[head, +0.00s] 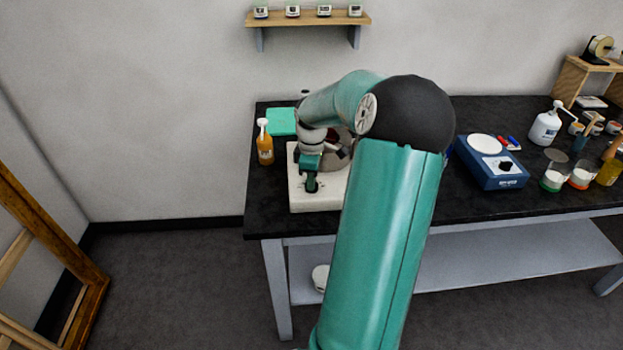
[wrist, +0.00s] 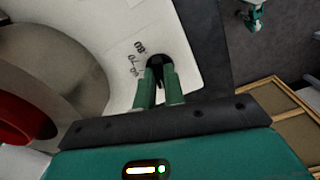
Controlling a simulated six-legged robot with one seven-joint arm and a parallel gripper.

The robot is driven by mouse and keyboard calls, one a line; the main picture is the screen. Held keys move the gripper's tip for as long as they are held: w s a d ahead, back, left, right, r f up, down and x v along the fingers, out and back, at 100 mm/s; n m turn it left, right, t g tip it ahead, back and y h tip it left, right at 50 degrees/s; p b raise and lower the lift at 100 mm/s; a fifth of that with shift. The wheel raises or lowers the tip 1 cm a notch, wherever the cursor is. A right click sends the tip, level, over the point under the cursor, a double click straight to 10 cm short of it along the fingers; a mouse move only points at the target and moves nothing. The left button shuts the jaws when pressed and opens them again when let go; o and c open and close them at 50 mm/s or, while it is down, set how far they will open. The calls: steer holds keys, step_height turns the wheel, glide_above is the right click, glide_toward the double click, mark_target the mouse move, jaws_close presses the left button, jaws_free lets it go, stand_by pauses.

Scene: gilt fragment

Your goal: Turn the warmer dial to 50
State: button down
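The warmer (head: 294,197) is a white box at the left end of the black bench, partly hidden by my arm. Its pale top also shows in the wrist view (wrist: 190,28). The black warmer dial (wrist: 154,62) sits near one edge of that top, with printed numbers beside it; an 80 and a 70 seem readable. My gripper (wrist: 159,80) is at the dial, its two green fingers close together on either side of the black knob. They look shut on it. The dial's pointer is hidden, so its setting cannot be read. In the head view my gripper (head: 311,184) is over the warmer's front.
A red ring-like part (wrist: 22,118) and a grey round vessel (wrist: 70,65) are close beside my gripper. An orange bottle (head: 265,145) stands left of the warmer.

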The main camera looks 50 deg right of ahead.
steer(key=shift+m, duration=0.3)
steer(key=m, duration=1.1)
stand_by(0.4)
stand_by(0.5)
steer(key=c, duration=1.5)
jaws_free()
steer(key=shift+r, duration=0.1)
step_height(320, 180, up, 14)
steer(key=shift+f, duration=0.15)
